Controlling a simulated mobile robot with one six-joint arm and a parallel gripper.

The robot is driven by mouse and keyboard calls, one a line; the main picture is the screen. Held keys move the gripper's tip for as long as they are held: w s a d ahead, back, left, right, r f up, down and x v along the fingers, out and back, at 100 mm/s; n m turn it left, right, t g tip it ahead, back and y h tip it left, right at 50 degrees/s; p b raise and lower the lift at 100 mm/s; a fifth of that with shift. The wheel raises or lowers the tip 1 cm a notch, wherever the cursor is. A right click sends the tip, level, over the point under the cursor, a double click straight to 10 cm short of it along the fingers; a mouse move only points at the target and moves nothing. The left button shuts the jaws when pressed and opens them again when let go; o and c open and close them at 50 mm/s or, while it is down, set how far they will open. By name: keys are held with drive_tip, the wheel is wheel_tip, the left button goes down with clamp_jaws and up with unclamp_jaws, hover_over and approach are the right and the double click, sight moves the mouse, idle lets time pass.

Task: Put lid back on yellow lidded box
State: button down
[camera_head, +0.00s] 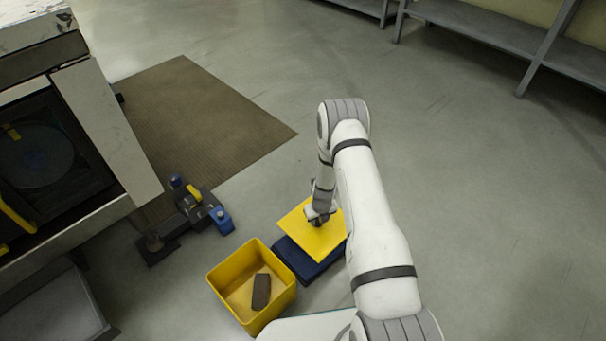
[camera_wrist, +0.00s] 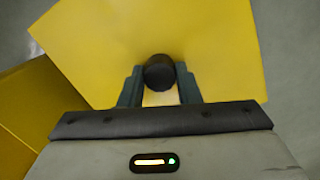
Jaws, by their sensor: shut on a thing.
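My gripper (camera_head: 318,217) is shut on the dark round knob (camera_wrist: 159,72) of the yellow lid. The flat square lid (camera_head: 311,240) lies level under my gripper, over a dark blue object in the head view. Whether it touches that object I cannot tell. The lid (camera_wrist: 100,45) fills much of the wrist view. The yellow box (camera_head: 228,273) stands open on the floor, to the left of and nearer than the lid. A dark block (camera_head: 261,291) lies inside it. Part of the box wall (camera_wrist: 30,115) shows at the left of the wrist view.
The dark blue flat object (camera_head: 292,262) sits on the floor beside the box. A dark tool-like unit with blue and yellow parts (camera_head: 196,208) stands behind the box. A machine (camera_head: 110,130) is at the left, with a brown mat (camera_head: 205,110) beside it. Floor at the right is clear.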

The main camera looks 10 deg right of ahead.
drive_tip(key=shift+w+a+r+n, duration=0.1)
drive_tip(key=shift+w+r+n, duration=0.15)
drive_tip(key=shift+r+n, duration=0.35)
wheel_tip(320, 180, up, 30)
drive_tip(key=w+n+g, duration=0.2)
drive_tip(key=n+g, duration=0.1)
drive_tip(key=n, duration=2.8)
drive_tip(key=s+r+p, duration=0.3)
drive_tip(key=r+p, duration=0.6)
drive_tip(key=p, duration=0.1)
drive_tip(key=s+r+p, duration=0.3)
drive_tip(key=r+p, duration=0.6)
drive_tip(key=p, duration=0.1)
drive_tip(key=s+r+n+p, duration=0.1)
drive_tip(key=s+r+p, duration=0.2)
drive_tip(key=r+p, duration=0.6)
drive_tip(key=shift+s+r+p, duration=0.3)
drive_tip(key=shift+r+p, duration=0.05)
drive_tip(key=shift+p, duration=0.45)
